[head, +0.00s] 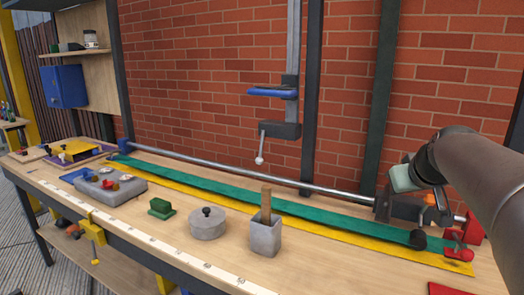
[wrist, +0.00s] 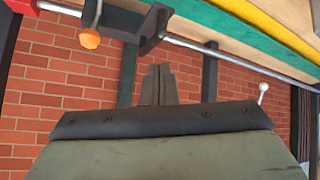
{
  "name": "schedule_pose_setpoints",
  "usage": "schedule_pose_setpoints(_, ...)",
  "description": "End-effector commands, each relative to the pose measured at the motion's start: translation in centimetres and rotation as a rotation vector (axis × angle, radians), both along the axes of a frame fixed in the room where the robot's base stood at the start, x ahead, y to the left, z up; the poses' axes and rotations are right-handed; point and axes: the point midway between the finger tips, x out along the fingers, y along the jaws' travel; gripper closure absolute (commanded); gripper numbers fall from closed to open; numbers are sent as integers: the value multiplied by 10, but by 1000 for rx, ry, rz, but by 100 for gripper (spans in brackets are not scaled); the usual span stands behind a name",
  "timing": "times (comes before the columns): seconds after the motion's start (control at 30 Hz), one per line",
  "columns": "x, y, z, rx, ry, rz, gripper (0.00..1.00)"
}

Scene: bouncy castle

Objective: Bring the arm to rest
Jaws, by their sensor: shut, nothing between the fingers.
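My arm reaches in from the right of the head view and bends over the bench's right end. My gripper (wrist: 158,68) shows in the wrist view with its two dark fingers together and nothing between them. Brick wall lies behind the fingertips. In the head view the pale green-grey hand is partly visible near the dark carriage on the rail, and its fingertips are hard to make out. I cannot tell whether it touches the carriage there.
A metal rail (head: 250,172) runs along the wall, with a dark carriage (wrist: 125,25) and orange knob at its right end. A clamp with a lever (head: 280,130) hangs mid-wall. The bench holds a lidded pot (head: 207,226), grey block holder (head: 265,238) and green block (head: 161,209).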

Motion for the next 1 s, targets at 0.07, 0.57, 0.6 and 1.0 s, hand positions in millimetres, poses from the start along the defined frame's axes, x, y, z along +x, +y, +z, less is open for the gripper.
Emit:
schedule_pose_setpoints(0.07,-21,53,6,82,123,40,100)
schedule_pose_setpoints(0.57,-224,197,-57,176,758,30,100)
schedule_pose_setpoints(0.6,-228,198,-59,173,770,27,100)
schedule_pose_setpoints(1.0,-232,198,-64,172,779,22,100)
